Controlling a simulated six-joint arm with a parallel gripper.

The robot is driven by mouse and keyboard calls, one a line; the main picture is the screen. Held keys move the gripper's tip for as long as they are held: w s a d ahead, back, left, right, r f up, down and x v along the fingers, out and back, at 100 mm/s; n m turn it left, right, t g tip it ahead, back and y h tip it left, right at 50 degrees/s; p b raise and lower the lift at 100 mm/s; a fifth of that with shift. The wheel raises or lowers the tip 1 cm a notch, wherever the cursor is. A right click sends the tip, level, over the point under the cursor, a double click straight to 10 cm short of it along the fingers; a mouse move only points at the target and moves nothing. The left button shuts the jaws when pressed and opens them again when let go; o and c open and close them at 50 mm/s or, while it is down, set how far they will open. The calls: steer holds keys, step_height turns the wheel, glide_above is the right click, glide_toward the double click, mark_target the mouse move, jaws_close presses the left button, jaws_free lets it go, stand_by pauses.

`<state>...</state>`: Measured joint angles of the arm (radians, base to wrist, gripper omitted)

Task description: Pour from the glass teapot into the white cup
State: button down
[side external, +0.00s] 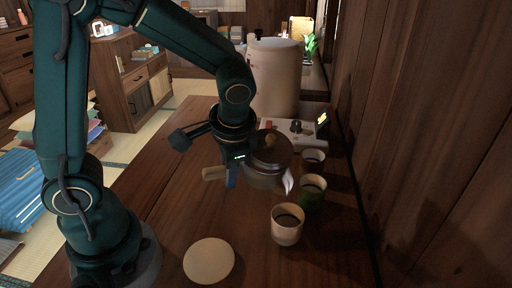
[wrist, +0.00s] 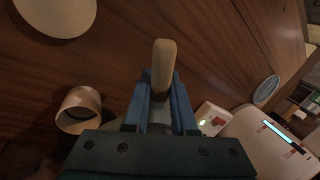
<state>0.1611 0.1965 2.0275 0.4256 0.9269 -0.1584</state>
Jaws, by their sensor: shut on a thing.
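The glass teapot (side external: 266,180) has a dark brown lid with a knob, and my arm partly covers it. Its wooden handle (side external: 214,173) points left, and its pale spout (side external: 288,182) points right, toward the cups. My gripper (side external: 231,176) is shut on the handle, which also shows between the blue fingers in the wrist view (wrist: 163,65). I cannot tell clearly how far the pot is tilted or whether it is off the table. The white cup (side external: 287,236) stands upright in front of the pot, dark inside; it also shows at left in the wrist view (wrist: 75,123).
A green cup (side external: 309,202) and another pale cup (side external: 314,165) stand behind the white cup. A pale round disc (side external: 209,260) lies at the front. A large pale container (side external: 273,80) stands at the back. A wooden wall (side external: 430,130) bounds the right side.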

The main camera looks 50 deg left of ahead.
steer(key=shift+d+r+t+y, duration=0.1)
steer(key=shift+r+t+y, duration=0.2)
steer(key=shift+r+y, duration=0.7)
stand_by(4.4)
steer(key=shift+f, duration=0.2)
steer(key=h, duration=0.1)
steer(key=f+h, duration=0.1)
steer(key=h, duration=0.1)
steer(key=shift+a+f+g, duration=0.2)
steer(key=shift+f+g, duration=0.1)
steer(key=shift+g, duration=0.1)
steer(key=shift+d+r+g+h, duration=0.15)
steer(key=shift+r+g+h, duration=0.1)
steer(key=shift+h, duration=0.4)
steer(key=shift+d+r+g+h, duration=0.15)
steer(key=shift+r+h, duration=0.1)
steer(key=shift+h, duration=0.4)
steer(key=shift+s, duration=0.1)
